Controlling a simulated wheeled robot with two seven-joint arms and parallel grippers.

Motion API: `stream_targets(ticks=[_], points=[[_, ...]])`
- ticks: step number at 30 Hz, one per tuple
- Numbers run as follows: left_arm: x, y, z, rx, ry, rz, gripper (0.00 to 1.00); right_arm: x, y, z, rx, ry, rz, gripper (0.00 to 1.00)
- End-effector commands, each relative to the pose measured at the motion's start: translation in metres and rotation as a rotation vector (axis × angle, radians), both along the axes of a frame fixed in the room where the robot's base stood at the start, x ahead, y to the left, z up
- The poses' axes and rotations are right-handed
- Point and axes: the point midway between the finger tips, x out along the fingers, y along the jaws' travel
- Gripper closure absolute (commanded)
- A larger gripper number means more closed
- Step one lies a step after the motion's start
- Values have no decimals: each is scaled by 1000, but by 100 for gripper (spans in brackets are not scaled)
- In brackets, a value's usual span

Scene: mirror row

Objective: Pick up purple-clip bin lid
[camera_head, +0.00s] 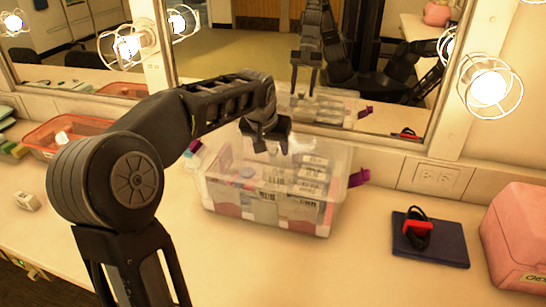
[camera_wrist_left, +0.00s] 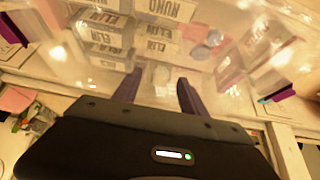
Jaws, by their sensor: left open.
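A clear plastic bin (camera_head: 262,212) with purple clips stands on the counter against the mirror. Its clear lid (camera_head: 325,152) lies on top and is hard to tell from the bin. One purple clip (camera_head: 359,178) sticks out on the right, and another (camera_head: 195,146) shows on the left. Two purple clips also show at the sides of the left wrist view (camera_wrist_left: 278,95). My left gripper (camera_head: 268,146) is open and points down over the lid. Its purple-toned fingers (camera_wrist_left: 158,95) are apart with nothing held between them. I cannot tell whether they touch the lid. My right gripper is not directly in view.
White labelled boxes (camera_head: 305,182) show through the bin. Right of it lie a dark blue book (camera_head: 430,240) with a red-and-black item (camera_head: 417,230) and a pink case (camera_head: 515,240). An orange basket (camera_head: 65,135) stands at left. The mirror and caged bulbs (camera_head: 488,87) rise behind.

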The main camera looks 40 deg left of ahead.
Motion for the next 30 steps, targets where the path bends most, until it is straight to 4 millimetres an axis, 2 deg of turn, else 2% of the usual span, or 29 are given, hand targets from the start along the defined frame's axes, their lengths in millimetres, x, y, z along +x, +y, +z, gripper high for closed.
stream_targets(ticks=[18,30], points=[[1,0,-1,0,-1,0,51,0,0,0,0,0,0,100],[1,0,-1,0,-1,0,83,0,0,0,0,0,0,100]])
